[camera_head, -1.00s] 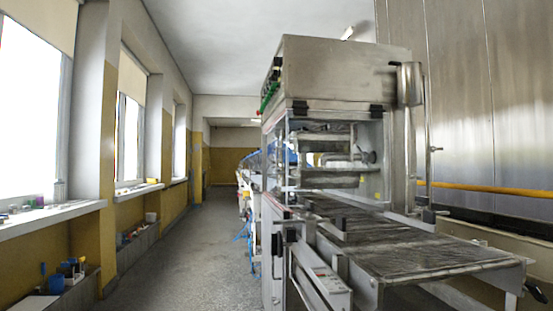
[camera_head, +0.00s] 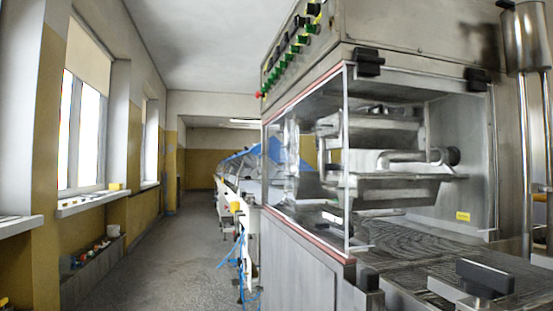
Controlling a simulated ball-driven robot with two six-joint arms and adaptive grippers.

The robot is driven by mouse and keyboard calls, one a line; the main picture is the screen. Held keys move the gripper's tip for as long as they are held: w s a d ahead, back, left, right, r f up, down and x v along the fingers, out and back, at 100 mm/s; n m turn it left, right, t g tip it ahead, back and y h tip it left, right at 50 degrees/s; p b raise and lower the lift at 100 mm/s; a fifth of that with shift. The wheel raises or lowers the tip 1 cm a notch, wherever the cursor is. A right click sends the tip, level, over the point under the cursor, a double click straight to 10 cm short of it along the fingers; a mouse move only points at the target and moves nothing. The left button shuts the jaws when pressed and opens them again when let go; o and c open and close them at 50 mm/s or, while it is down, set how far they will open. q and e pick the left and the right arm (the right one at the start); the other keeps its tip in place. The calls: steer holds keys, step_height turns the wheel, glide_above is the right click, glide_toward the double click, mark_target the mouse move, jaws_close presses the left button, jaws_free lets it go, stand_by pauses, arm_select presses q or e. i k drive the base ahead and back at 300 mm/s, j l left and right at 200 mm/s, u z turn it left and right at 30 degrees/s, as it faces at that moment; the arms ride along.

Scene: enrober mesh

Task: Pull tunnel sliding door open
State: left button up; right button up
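The enrober machine (camera_head: 400,45) stands close on the right. Its tunnel side has a clear window panel (camera_head: 305,165) with a reddish edge, which may be the sliding door; I cannot tell for sure. The panel covers the side facing the aisle. The end facing me shows an open-looking bay with metal pipes and trays (camera_head: 390,160) inside. Black clamps (camera_head: 369,62) sit at the top edge of this bay. Neither of my grippers is in view.
A mesh belt (camera_head: 420,245) runs out of the bay toward me, with a black knob (camera_head: 485,277) beside it. Green buttons (camera_head: 285,50) line the upper housing. The aisle floor (camera_head: 175,255) on the left is clear, bordered by a windowed wall (camera_head: 85,130).

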mark_target(271, 164)
steer(key=i+j, duration=0.3)
steer(key=j, duration=0.2)
steer(key=i+j+u, duration=0.1)
steer(key=i+j, duration=0.2)
steer(key=j, duration=0.2)
steer(key=i+j, duration=0.3)
steer(key=j, duration=0.2)
